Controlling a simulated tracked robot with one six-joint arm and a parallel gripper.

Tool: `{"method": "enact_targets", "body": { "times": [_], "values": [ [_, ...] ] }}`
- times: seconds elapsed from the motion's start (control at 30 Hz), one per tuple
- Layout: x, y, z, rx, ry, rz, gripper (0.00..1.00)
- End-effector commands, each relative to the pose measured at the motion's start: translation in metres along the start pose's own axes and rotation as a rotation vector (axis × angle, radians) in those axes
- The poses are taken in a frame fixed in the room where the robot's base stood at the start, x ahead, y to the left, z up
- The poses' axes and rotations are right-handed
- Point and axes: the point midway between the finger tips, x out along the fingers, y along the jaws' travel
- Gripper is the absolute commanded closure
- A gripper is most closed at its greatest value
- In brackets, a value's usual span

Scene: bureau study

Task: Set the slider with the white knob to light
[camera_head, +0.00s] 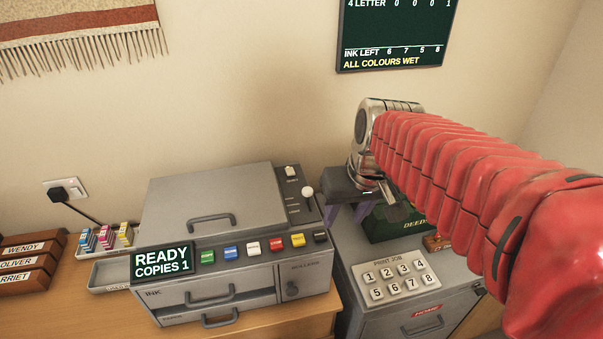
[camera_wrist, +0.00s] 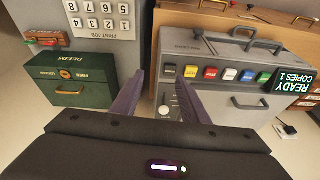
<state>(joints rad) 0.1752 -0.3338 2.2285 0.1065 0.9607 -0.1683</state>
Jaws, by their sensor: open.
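The slider's round white knob (camera_head: 307,192) stands on the dark strip along the right side of the grey copier (camera_head: 210,205). Small labels run beside it, too small to read, so I cannot tell which setting it is at. My gripper (camera_head: 346,218) is open and empty, with purple fingers pointing down, to the right of the knob and apart from it in the head view. In the wrist view, the white knob (camera_wrist: 164,111) shows between the two fingers of my gripper (camera_wrist: 160,78), closer to the right finger. The wrist housing hides the area below.
A cream switch (camera_head: 290,171) sits behind the knob. Coloured buttons (camera_head: 253,248) line the copier's front. A grey cabinet with a print job keypad (camera_head: 395,278) and a green deeds box (camera_head: 395,226) stand to the right. A dark score board (camera_head: 395,35) hangs above.

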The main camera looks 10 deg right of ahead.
Motion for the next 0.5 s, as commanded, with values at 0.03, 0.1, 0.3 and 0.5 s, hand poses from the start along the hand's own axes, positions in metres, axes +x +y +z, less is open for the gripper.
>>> {"method": "enact_targets", "body": {
  "times": [0.03, 0.1, 0.3, 0.5],
  "values": [
    [0.002, 0.003, -0.010, -0.011, -0.010, -0.009, 0.59],
    [0.004, 0.007, -0.023, -0.039, -0.021, -0.024, 0.59],
    [0.009, 0.015, -0.063, -0.151, -0.038, -0.078, 0.59],
    [0.009, 0.021, -0.105, -0.322, -0.027, -0.147, 0.59]
  ]
}}
